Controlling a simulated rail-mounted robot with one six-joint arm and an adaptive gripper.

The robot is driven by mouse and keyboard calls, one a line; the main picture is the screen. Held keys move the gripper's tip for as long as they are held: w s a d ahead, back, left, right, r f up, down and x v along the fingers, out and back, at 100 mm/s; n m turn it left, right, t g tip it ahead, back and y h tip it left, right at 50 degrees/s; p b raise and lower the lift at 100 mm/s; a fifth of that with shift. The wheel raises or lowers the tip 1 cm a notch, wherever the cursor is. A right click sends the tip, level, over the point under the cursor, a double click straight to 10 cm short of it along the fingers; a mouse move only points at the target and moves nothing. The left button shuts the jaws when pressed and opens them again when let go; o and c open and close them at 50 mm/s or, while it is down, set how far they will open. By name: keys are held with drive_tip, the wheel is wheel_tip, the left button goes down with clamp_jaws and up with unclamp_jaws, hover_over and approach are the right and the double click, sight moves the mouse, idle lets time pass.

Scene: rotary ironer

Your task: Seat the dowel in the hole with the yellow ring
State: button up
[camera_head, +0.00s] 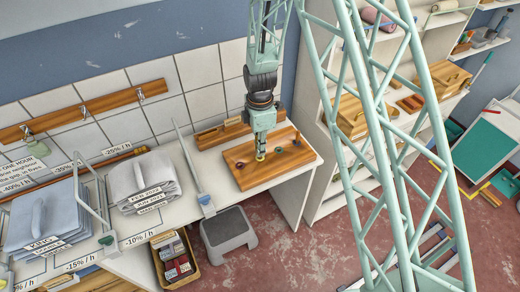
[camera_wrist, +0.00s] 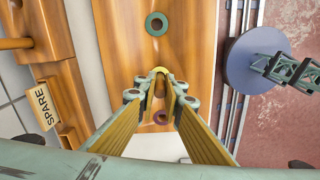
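My gripper (camera_head: 261,156) points down over the wooden board (camera_head: 238,178), in line with the yellow ring. In the wrist view my gripper (camera_wrist: 163,92) has its two fingers close together at the tips, with a narrow gap between them. The yellow ring (camera_wrist: 162,70) shows as an arc just past the fingertips, and the fingers cover part of it. A brown, wood-coloured patch shows in the gap. I cannot tell whether it is the dowel or the board.
A green ring (camera_wrist: 156,23) and a purple ring (camera_wrist: 160,117) mark other holes in the board. A wooden rack with a SPARE label (camera_wrist: 41,105) and a round wooden piece (camera_wrist: 16,43) lies beside it. A grey step stool (camera_head: 228,228) stands below the table.

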drive_tip(key=shift+f, duration=0.3)
drive_tip(key=shift+f, duration=0.25)
drive_tip(key=o, duration=0.6)
drive_tip(key=shift+r, duration=0.1)
drive_tip(key=shift+o, duration=0.2)
drive_tip(key=shift+r, duration=0.15)
drive_tip(key=shift+w+r+b, duration=0.1)
drive_tip(key=shift+r+b, duration=0.6)
drive_tip(key=shift+r, duration=5.25)
drive_tip(key=shift+r, duration=0.15)
